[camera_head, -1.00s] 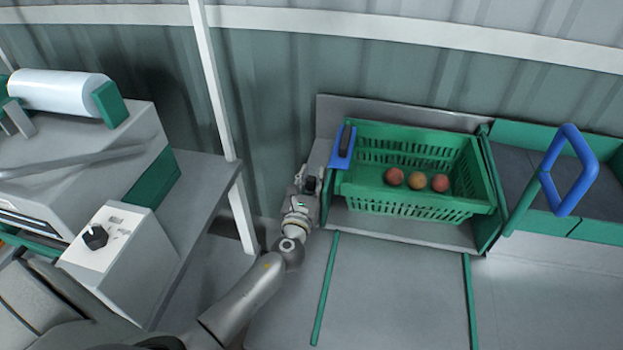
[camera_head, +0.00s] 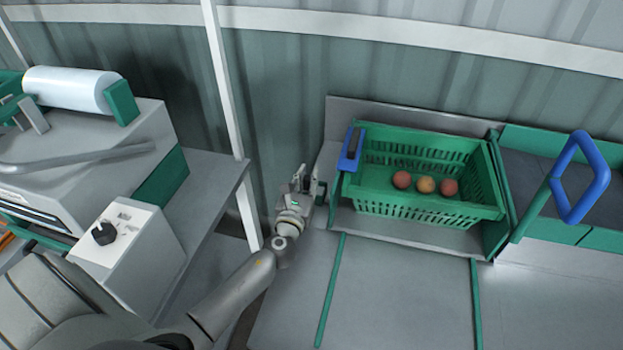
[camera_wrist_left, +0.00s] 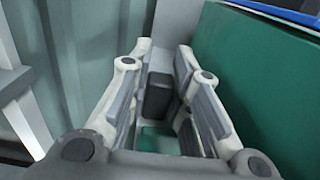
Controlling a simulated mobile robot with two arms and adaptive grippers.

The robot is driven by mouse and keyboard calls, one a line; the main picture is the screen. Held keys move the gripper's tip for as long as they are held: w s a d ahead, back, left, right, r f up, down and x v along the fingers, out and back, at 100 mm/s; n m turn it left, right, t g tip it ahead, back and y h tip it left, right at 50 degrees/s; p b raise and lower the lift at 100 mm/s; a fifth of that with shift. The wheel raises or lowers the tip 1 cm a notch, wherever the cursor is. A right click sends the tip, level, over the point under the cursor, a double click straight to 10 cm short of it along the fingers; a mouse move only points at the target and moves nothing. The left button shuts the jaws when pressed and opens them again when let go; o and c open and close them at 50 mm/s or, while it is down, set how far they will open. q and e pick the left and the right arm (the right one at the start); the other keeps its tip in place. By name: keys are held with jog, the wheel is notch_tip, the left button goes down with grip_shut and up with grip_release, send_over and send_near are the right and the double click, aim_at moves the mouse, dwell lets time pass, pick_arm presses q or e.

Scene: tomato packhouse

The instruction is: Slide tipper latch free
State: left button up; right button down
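The tipper holds a green crate (camera_head: 425,208) behind a grey ledge. A blue plate with a dark slot or bar (camera_head: 351,150) stands at the tipper's upper left corner; blue also shows at the wrist view's top right (camera_wrist_left: 285,10). A small dark knob (camera_head: 320,192), perhaps the latch, sits at the tipper's left side. My left gripper (camera_head: 306,178) is just left of it, fingers apart. In the left wrist view a dark block (camera_wrist_left: 158,95), likely this knob, shows between the spread fingers, without clear contact. My right gripper is out of view.
Several-part green wall (camera_wrist_left: 260,85) lies close right of the left fingers. Three tomatoes (camera_head: 425,185) lie in the crate. A blue loop handle (camera_head: 580,178) rises at right. A grey machine with a dial box (camera_head: 120,240) stands left. A white post (camera_head: 222,90) stands behind the arm.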

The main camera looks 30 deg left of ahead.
pick_arm(q)
jog(key=o, duration=0.4)
jog(key=shift+s+a, duration=0.1)
jog(key=shift+a, duration=0.2)
jog(key=shift+d, duration=0.15)
jog(key=shift+s+d, duration=0.1)
jog(key=shift+s, duration=0.25)
jog(key=v, duration=1.1)
jog(key=shift+s+f, duration=0.1)
